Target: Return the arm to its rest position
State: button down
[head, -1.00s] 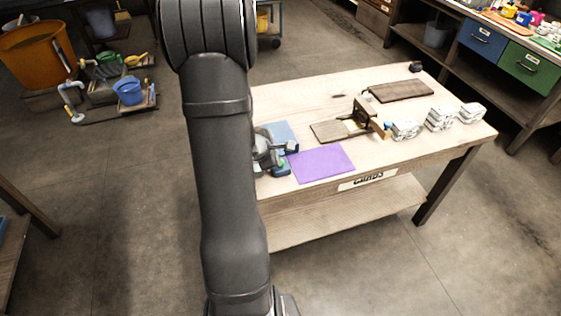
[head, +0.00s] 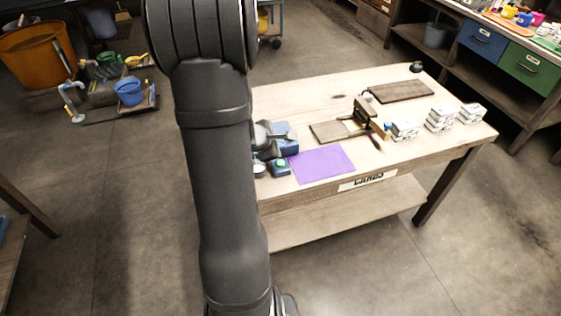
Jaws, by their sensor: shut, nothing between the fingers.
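My arm (head: 218,180) stands upright across the left-centre of the head view and covers the left end of the table. Part of my wrist and gripper (head: 268,150) shows at the arm's right edge, over the table's left part, beside the blue things. The gripper is shut with nothing held; its fingertips are hard to make out, and part of it is hidden behind the arm.
The wooden table (head: 300,102) bears a purple sheet (head: 322,164), a blue block with a green button (head: 281,165), a wooden mould or press (head: 368,118), a dark board (head: 402,91) and white stacks (head: 440,119). Shelving stands right; buckets stand far left.

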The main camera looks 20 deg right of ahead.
jog(key=shift+f, duration=1.2)
notch_tip(320, 180, up, 6)
